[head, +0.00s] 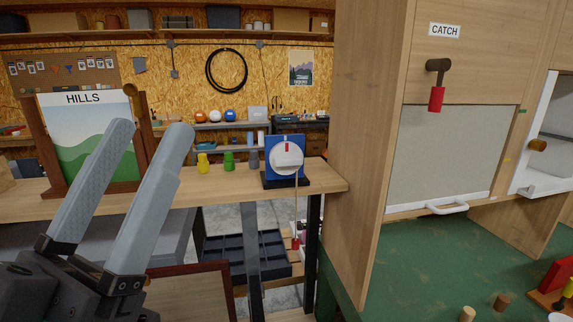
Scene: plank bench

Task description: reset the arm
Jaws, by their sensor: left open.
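My left gripper (150,132) is in the head view at the lower left. Its two long grey fingers point up and are apart, with nothing between them. They cover part of the HILLS picture board (78,128) and of the plank shelf behind. My right gripper is not in view.
On the plank shelf (225,188) stand yellow (203,163), green (228,161) and grey (253,158) pieces and a blue dial stand (285,148). A wooden cabinet marked CATCH (445,30) with a red-handled latch (436,98) rises at right, above a green surface (415,260). A black tray (225,248) sits below.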

